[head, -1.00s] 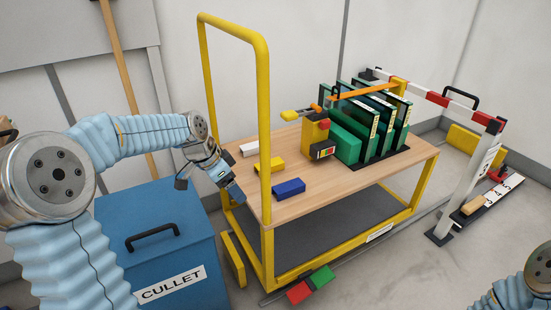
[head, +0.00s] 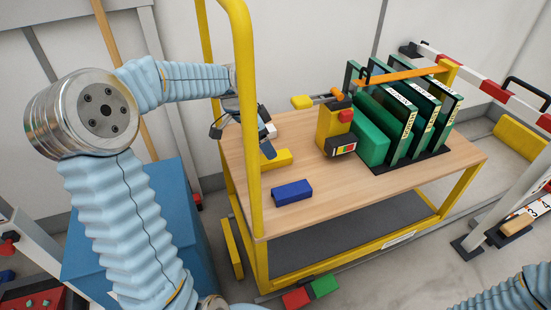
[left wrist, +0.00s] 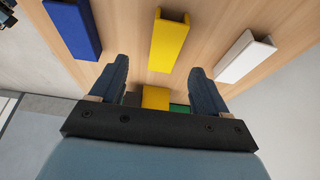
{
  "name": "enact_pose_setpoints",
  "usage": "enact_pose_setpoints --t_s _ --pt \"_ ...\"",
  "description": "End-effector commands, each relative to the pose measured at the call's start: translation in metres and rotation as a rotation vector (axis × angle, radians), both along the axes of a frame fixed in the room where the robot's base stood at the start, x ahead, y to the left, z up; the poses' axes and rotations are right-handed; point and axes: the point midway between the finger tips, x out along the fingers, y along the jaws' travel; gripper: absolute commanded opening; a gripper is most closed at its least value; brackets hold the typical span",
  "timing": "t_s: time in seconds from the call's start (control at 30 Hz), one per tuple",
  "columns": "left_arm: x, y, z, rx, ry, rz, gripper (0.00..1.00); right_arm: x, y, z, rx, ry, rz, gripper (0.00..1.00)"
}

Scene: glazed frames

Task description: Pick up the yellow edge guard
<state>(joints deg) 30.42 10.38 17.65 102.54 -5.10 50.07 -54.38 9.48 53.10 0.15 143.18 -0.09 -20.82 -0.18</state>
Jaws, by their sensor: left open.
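The yellow edge guard (head: 276,159) lies on the wooden cart top between a blue guard (head: 292,192) and a white guard (head: 270,131). In the left wrist view the yellow edge guard (left wrist: 170,42) is a channel-shaped bar, just beyond and between my fingertips. My left gripper (head: 262,147) is above the cart's left end, close to the yellow guard and partly covering it. In the left wrist view its two fingers (left wrist: 160,77) are spread with nothing between them. My right gripper is out of view.
The cart's yellow upright handle (head: 252,140) stands in front of my left forearm. A yellow tool (head: 331,130) and green glazed frames (head: 410,115) in a rack stand on the cart. The cart's front middle (head: 380,195) is bare. A blue bin (head: 190,230) stands left.

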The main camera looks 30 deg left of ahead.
Motion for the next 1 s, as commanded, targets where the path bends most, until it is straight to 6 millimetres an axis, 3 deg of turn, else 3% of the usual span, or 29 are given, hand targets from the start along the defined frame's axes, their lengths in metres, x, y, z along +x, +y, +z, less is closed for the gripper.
enact_pose_setpoints --t_s 0.5,0.8,1.0 --pt "0.019 -0.007 -0.062 -0.001 0.001 -0.001 0.76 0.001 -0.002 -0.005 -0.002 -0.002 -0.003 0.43" --pt "0.021 -0.008 -0.067 -0.001 -0.001 0.001 0.76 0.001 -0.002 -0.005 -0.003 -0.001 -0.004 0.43" --pt "0.021 -0.008 -0.066 -0.001 -0.001 0.001 0.45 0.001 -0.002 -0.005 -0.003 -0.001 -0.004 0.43"
